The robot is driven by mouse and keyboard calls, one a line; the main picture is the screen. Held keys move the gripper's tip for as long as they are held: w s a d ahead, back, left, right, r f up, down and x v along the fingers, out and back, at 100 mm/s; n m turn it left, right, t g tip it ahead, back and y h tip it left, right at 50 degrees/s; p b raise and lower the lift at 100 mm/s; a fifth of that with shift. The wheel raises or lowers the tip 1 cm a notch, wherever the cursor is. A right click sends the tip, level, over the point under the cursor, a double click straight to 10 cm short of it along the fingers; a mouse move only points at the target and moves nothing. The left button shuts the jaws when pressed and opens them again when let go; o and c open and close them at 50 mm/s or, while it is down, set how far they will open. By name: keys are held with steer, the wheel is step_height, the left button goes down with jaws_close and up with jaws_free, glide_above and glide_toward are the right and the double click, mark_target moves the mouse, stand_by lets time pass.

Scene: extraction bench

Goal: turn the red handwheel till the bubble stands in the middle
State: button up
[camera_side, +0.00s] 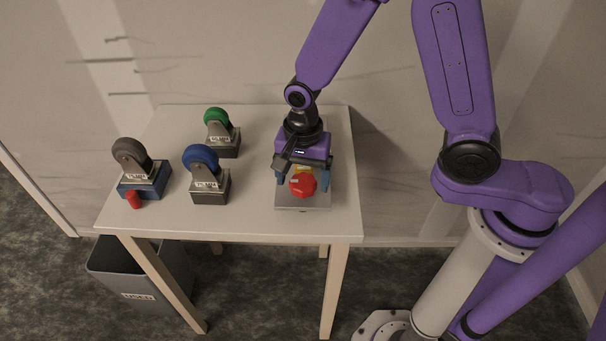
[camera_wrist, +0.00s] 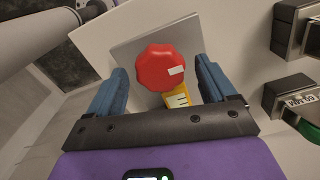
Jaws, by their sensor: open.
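The red handwheel (camera_side: 303,185) sits over a flat grey metal plate (camera_side: 290,203) near the right front of the table. In the wrist view the red handwheel (camera_wrist: 160,67) has a scalloped rim and a white patch at its right. A yellow part (camera_wrist: 178,97) with pale, dark-marked patches shows just below it. No bubble can be made out in either view. My gripper (camera_side: 303,180) points down at the wheel, its blue fingers one on each side. In the wrist view my gripper (camera_wrist: 161,66) is open, with gaps between fingers and rim.
Labelled blocks with a grey wheel (camera_side: 131,152), a blue wheel (camera_side: 200,157) and a green wheel (camera_side: 216,115) stand on the table's left half. A small red piece (camera_side: 134,200) is by the grey one. A grey bin (camera_side: 120,268) stands below. Tabletop between blue wheel and plate is clear.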

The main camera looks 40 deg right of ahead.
steer(key=c, duration=1.1)
steer(key=shift+o, duration=0.2)
